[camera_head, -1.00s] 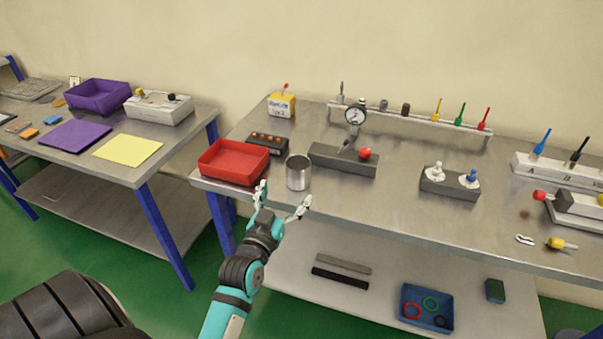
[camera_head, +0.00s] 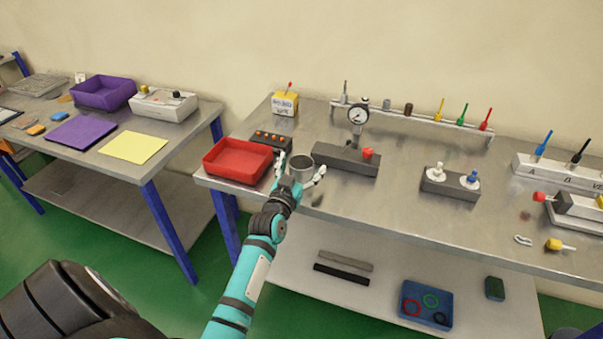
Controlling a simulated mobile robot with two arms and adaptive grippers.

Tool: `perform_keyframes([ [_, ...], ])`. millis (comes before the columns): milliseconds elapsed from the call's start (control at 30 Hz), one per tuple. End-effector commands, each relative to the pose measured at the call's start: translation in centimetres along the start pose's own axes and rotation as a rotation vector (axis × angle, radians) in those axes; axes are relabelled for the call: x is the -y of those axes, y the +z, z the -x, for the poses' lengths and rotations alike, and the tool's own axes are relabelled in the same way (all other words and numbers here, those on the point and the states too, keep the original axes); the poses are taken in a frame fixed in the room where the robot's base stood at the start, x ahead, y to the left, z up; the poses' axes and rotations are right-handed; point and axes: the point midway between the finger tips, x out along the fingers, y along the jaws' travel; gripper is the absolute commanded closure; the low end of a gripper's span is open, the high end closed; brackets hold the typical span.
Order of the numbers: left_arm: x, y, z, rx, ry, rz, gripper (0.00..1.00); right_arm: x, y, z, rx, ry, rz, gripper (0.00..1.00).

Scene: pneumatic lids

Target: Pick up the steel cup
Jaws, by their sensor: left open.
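The steel cup (camera_head: 301,166) stands upright on the steel workbench (camera_head: 400,213), right of the red tray. My left gripper (camera_head: 301,168) is open at the cup's near side. One finger is at the cup's left side and the other at its right. The gripper hides the lower front of the cup, and I cannot tell whether the fingers touch it. My right gripper is not in view.
The red tray (camera_head: 238,176) is close on the left of the cup. A button box (camera_head: 271,142) stands behind the tray. A grey block with a gauge and red knob (camera_head: 345,160) is close on the right. The bench's middle front is clear.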

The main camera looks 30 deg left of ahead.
Motion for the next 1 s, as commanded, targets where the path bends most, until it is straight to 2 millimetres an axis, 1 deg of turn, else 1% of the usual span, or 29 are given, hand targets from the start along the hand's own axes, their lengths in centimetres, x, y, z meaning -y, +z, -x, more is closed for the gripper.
perform_keyframes([
  [100, 0.0, 0.0, 0.0, 0.0, 0.0, 0.0, 0.11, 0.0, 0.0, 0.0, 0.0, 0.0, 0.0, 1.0],
  [567, 0.0, 0.0, 0.1, 0.0, 0.0, 0.0, 0.71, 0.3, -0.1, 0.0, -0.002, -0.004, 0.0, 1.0],
  [600, 0.0, 0.0, 0.1, -0.001, 0.0, 0.0, 0.73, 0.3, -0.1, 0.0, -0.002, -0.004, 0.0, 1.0],
  [867, 0.0, -0.2, 0.1, -0.001, 0.0, 0.0, 0.73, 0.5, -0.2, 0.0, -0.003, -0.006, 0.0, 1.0],
  [1000, 0.0, -1.0, 0.0, -0.003, 0.0, 0.0, 0.73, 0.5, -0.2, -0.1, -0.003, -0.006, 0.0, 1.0],
])
